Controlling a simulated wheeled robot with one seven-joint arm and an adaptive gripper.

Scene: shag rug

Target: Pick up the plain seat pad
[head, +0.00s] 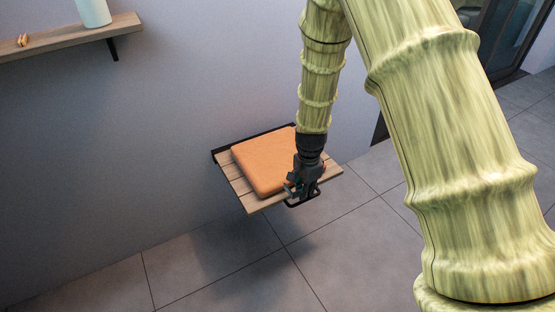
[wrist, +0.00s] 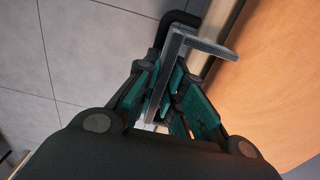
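The plain seat pad (head: 262,160) is a smooth orange cushion lying flat on a slatted wooden wall seat (head: 250,200). My gripper (head: 299,193) points down at the pad's right front side, over the seat's front edge. In the wrist view the pad (wrist: 275,80) fills the right side, beside my gripper (wrist: 172,78). Its teal fingers come close together, with a grey angled bar between or in front of them. I cannot tell whether they are shut or hold anything. The pad's right front corner is partly hidden by my gripper in the head view.
A black bar (head: 301,204) loops out below the seat's front edge, close to my gripper; it also shows in the wrist view (wrist: 176,20). A wooden shelf (head: 62,40) on the wall holds a pale container (head: 93,12). The tiled floor in front is clear.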

